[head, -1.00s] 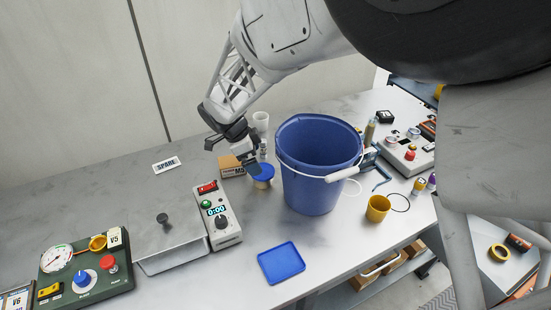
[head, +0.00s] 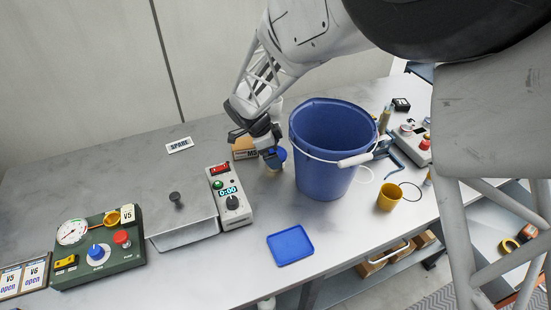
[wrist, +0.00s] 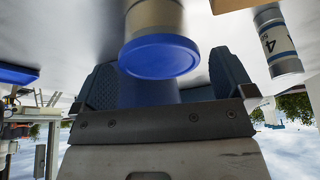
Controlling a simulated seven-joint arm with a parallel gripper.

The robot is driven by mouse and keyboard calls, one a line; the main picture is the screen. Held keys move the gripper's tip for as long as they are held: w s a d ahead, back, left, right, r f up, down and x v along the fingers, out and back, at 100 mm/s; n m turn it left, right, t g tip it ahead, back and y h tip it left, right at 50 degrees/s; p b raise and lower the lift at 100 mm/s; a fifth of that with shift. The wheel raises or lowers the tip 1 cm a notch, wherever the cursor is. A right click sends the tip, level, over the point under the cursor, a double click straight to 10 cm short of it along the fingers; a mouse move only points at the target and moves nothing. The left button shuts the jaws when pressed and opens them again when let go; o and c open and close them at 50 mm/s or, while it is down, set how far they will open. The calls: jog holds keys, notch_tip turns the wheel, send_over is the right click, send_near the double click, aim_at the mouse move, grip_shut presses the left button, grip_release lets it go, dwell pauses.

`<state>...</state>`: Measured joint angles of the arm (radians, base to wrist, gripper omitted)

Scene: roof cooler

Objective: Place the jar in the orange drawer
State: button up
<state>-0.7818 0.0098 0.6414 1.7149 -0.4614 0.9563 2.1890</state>
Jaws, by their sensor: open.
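The jar (head: 276,161), a pale container with a blue lid, stands on the grey bench just left of the blue bucket, partly covered by my gripper in the head view. My gripper (head: 269,154) is right at the jar, coming from above and behind. In the wrist view the jar's blue lid (wrist: 160,57) lies in front of and between the two spread dark fingers of my gripper (wrist: 162,80). I cannot tell whether a finger touches it. No orange drawer can be made out for sure; brown boxes (head: 384,258) show under the bench edge.
The large blue bucket (head: 322,165) stands close on the jar's right. A small control box (head: 230,195), a cardboard box (head: 245,148) and a labelled cylinder (wrist: 279,45) are near. A blue tray (head: 290,244) and yellow cup (head: 389,197) lie toward the front.

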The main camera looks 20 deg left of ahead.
jog(key=shift+x, duration=1.2)
jog(key=shift+c, duration=0.2)
jog(key=c, duration=0.9)
jog(key=shift+c, duration=0.2)
jog(key=shift+r, duration=0.2)
notch_tip(320, 180, up, 28)
jog(key=shift+f, duration=0.15)
